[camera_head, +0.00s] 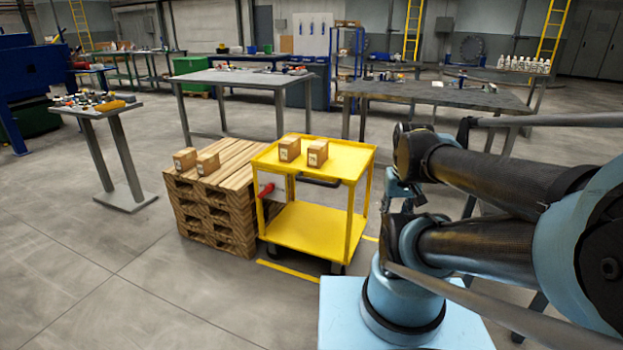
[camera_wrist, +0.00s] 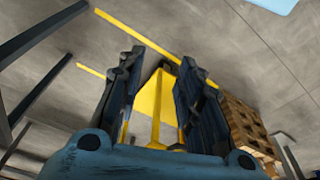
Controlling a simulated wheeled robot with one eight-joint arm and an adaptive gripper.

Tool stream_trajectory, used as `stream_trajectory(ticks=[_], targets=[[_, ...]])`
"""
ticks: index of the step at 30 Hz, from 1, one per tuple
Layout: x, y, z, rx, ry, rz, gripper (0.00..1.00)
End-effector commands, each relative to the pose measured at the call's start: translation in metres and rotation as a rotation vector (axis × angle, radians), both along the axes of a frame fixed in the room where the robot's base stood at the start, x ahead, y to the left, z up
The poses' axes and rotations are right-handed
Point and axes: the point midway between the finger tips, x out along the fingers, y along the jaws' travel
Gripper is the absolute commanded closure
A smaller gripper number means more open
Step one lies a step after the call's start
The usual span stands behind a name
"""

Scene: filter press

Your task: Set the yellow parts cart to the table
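The yellow parts cart (camera_head: 300,225) stands on the floor in the middle of the head view, with a top tray, a lower shelf and dark casters. Two small cardboard boxes (camera_head: 304,150) sit on its top tray. A dark handle (camera_head: 320,182) shows below the tray. Two work tables stand behind the cart: a grey one (camera_head: 240,80) at left and a darker one (camera_head: 440,94) at right. My gripper (camera_wrist: 163,65) is open in the wrist view, with part of the yellow cart (camera_wrist: 152,105) seen between its fingers. No contact with the cart is visible.
A wooden pallet stack (camera_head: 215,205) with two boxes (camera_head: 197,161) stands close at the cart's left. Yellow floor marks (camera_head: 288,271) lie by the cart's base. A small side table (camera_head: 98,108) stands further left. The front-left floor is clear.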

Motion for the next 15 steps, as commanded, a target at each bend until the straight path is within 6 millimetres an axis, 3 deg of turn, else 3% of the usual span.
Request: stream_trajectory(ticks=[8,15], targets=[[-0.007,0.000,0.006,-0.001,-0.011,0.008,0.62],[0.024,0.009,0.034,-0.025,-0.006,0.116,0.62]])
